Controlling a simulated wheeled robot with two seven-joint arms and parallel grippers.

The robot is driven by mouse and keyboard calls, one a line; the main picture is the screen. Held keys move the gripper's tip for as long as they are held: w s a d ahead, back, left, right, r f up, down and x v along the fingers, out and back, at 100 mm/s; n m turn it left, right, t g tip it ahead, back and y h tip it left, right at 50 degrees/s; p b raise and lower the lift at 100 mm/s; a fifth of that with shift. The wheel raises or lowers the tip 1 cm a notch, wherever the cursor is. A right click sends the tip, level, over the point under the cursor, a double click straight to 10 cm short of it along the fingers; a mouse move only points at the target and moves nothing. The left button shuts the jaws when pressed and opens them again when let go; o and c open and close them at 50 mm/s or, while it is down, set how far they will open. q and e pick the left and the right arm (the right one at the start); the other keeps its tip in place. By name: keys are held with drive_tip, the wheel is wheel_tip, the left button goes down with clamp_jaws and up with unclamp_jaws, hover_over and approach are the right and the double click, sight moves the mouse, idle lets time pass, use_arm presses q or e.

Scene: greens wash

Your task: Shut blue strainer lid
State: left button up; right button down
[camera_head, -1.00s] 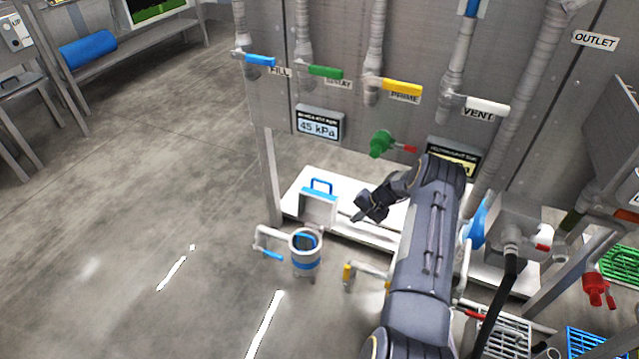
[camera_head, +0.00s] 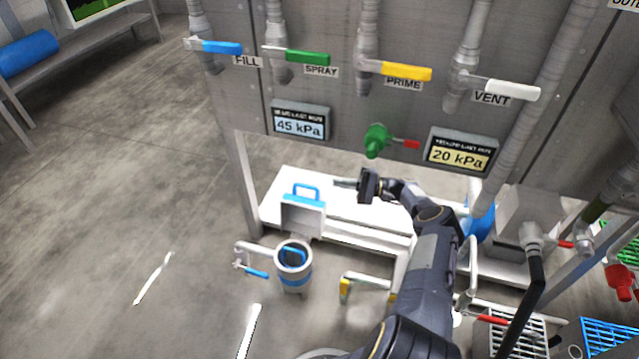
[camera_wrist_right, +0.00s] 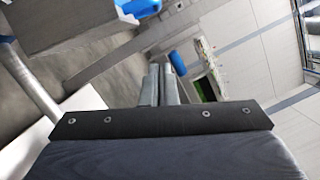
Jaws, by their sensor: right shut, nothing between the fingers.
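The blue strainer (camera_head: 294,268) is a round pale pot with a blue band, low in front of the white platform. Its lid (camera_head: 302,216) stands up open behind the pot's mouth, hinged at the back, with a blue handle (camera_head: 305,190) on top. A blue part shows inside the mouth. My right gripper (camera_head: 338,183) is shut and empty. It points left, to the right of the lid handle and apart from it in the picture. Its closed fingers also show in the right wrist view (camera_wrist_right: 160,72). My left gripper is not in view.
A pipe with a blue lever (camera_head: 256,273) joins the strainer's left side. A yellow-ended pipe (camera_head: 345,288) stands to its right. The panel with the green valve (camera_head: 376,140) and gauges rises behind. The white platform (camera_head: 350,220) lies under my forearm.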

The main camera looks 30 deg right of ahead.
drive_tip(key=w+a+r, duration=0.1)
drive_tip(key=a+r, duration=0.1)
drive_tip(key=a, duration=0.6)
drive_tip(key=shift+w+a+r+p, duration=0.15)
drive_tip(key=shift+w+a+p, duration=0.05)
drive_tip(key=shift+w+p, duration=0.15)
